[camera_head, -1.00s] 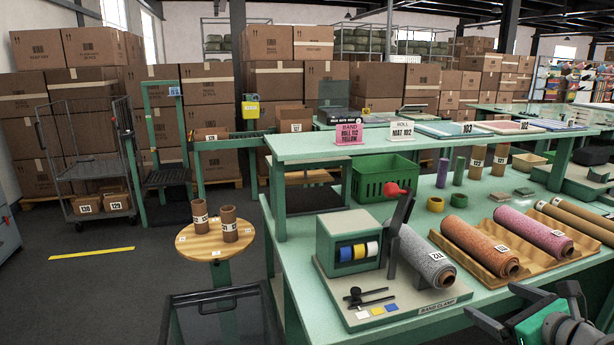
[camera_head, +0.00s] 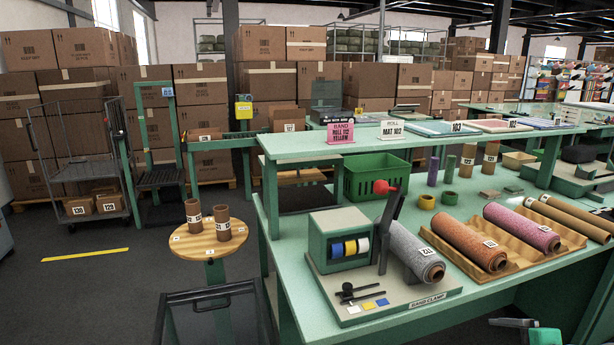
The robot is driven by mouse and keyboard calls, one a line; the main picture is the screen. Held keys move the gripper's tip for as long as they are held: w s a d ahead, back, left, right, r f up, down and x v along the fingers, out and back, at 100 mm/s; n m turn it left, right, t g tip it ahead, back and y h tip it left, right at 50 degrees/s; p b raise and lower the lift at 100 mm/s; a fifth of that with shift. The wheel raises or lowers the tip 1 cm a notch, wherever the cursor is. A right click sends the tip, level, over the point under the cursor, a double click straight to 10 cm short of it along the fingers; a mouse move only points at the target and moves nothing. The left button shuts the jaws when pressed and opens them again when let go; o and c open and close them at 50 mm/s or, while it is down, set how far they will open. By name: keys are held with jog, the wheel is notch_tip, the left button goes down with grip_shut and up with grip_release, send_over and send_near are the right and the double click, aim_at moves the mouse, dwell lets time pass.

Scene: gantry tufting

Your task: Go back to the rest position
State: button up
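Only a small part of my gripper (camera_head: 528,331) shows, a grey and green piece at the bottom right edge. On the bench, a grey roll (camera_head: 417,252) labelled 112 lies at the band clamp (camera_head: 340,243). An orange roll (camera_head: 468,243) and a pink roll (camera_head: 521,229) lie in a wooden cradle (camera_head: 507,270) to its right.
A raised shelf (camera_head: 290,146) carries a pink sign (camera_head: 340,131) and a white sign (camera_head: 391,128). A green crate (camera_head: 376,180) stands behind the clamp. A round table (camera_head: 188,247) with two brown tubes and a dark cart (camera_head: 207,305) stand left. Open floor (camera_head: 90,295) lies further left.

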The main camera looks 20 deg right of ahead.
jog(key=s+a+f+n+g+y+p, duration=0.1)
jog(key=s+a+f+n+g, duration=0.7)
jog(key=s, duration=0.3)
jog(key=w+a+r+n+p, duration=0.1)
jog(key=w+a+r+n, duration=0.2)
jog(key=a, duration=0.6)
jog(key=w+a+r+n+t+p, duration=0.1)
jog(key=w+a+r+n, duration=0.3)
jog(key=a, duration=0.6)
jog(key=w+a+r+n+p, duration=0.2)
jog(key=w+a+r+n, duration=0.1)
jog(key=w+a+n, duration=0.3)
jog(key=w+a, duration=0.2)
jog(key=a, duration=0.1)
jog(key=shift+a+r+n+t+p, duration=0.3)
jog(key=shift+a+r+p, duration=0.05)
jog(key=shift+r, duration=0.05)
jog(key=shift+w+d, duration=0.1)
